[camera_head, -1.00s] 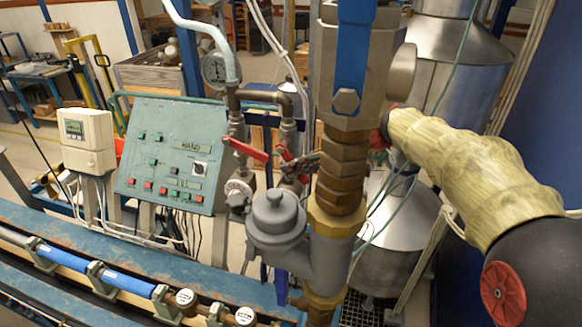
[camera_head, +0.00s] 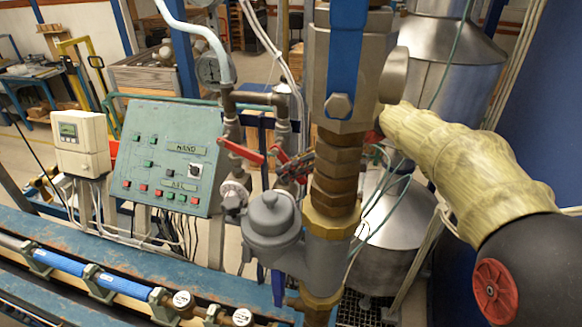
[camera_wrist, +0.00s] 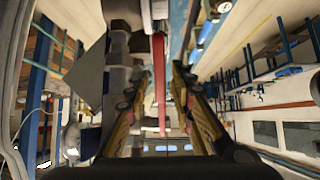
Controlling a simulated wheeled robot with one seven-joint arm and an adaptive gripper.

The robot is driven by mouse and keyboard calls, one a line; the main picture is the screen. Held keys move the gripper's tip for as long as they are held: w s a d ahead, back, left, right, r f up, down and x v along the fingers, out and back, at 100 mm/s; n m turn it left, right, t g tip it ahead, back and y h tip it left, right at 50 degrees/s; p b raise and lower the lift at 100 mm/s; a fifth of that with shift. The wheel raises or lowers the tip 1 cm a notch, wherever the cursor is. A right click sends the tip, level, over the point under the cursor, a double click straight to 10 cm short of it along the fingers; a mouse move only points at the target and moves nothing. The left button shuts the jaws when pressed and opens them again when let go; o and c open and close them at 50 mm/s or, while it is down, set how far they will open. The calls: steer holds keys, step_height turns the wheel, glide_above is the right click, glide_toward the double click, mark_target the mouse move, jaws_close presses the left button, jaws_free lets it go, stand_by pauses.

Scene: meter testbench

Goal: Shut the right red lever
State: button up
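Two red levers show in the head view. The left red lever (camera_head: 241,152) slants down to the right by the gauge pipe. The right red lever (camera_head: 280,157) is just left of the large brass pipe, near my gripper (camera_head: 300,168). The gripper is partly hidden behind that pipe. In the wrist view a long red lever (camera_wrist: 159,82) runs lengthwise between the two fingers of my gripper (camera_wrist: 162,88). The fingers stand apart, with gaps on both sides of the lever. I cannot tell whether either finger touches it.
The thick valve and brass pipe (camera_head: 337,165) stand in front of my gripper. A grey meter (camera_head: 270,222) is below the levers. A green control panel (camera_head: 165,150) stands at left, and metal cylinders (camera_head: 445,65) stand behind my arm.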

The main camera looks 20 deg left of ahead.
stand_by(0.3)
steer(key=v, duration=1.2)
steer(key=shift+w, duration=0.1)
steer(key=shift+c, duration=0.4)
